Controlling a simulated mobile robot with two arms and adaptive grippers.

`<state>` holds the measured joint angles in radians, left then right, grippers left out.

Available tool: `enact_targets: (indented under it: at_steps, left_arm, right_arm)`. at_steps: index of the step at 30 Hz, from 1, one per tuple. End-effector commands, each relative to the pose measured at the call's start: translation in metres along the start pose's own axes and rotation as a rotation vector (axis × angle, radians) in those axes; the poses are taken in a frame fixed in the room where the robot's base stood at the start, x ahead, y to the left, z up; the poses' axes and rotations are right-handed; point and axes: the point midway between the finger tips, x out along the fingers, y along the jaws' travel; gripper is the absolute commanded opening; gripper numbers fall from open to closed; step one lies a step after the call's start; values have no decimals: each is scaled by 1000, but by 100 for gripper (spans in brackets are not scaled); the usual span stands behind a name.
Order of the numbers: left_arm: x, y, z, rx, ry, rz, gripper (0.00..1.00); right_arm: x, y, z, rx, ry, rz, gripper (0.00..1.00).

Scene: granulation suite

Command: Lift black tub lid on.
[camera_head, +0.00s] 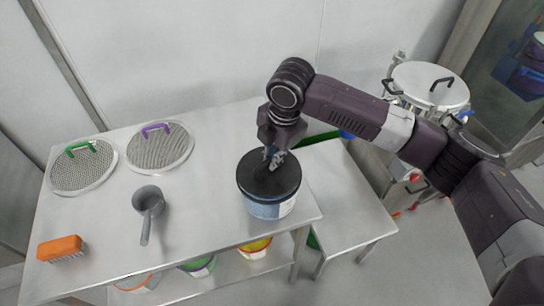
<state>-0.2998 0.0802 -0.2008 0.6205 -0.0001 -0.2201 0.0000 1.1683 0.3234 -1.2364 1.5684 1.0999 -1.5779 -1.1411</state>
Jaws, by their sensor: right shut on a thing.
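The black tub lid (258,191) is a round black disc with a grip at its middle. It sits over the mouth of a light blue and white tub (268,209) at the table's right end. Whether it is fully seated on the rim, I cannot tell. My right gripper (272,158) points down from above and is shut on the lid's grip. The gripper partly hides the lid's far side. My left gripper is not in view.
The steel table (200,215) also holds two round mesh sieves (84,166) (160,147), a grey scoop (149,203) and an orange brush (60,249). Coloured tubs (199,266) stand on the shelf below. A lower table (345,205) and a lidded steel vessel (430,86) are on the right.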

Motion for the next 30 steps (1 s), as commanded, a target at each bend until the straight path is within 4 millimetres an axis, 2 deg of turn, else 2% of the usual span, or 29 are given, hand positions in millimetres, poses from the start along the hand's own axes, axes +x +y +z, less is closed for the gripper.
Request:
enact_targets:
  at_steps: [11,12,17,26,30]
  left_arm:
    - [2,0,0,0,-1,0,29]
    - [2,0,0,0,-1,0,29]
    - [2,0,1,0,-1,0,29]
    - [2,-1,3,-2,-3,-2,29]
    - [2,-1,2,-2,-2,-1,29]
  right_arm:
    - [6,-1,0,0,1,0,0]
    - [6,-1,0,0,1,0,11]
    - [6,-1,0,0,1,0,28]
    - [5,-1,0,0,0,0,29]
    - [-8,0,0,0,0,3,29]
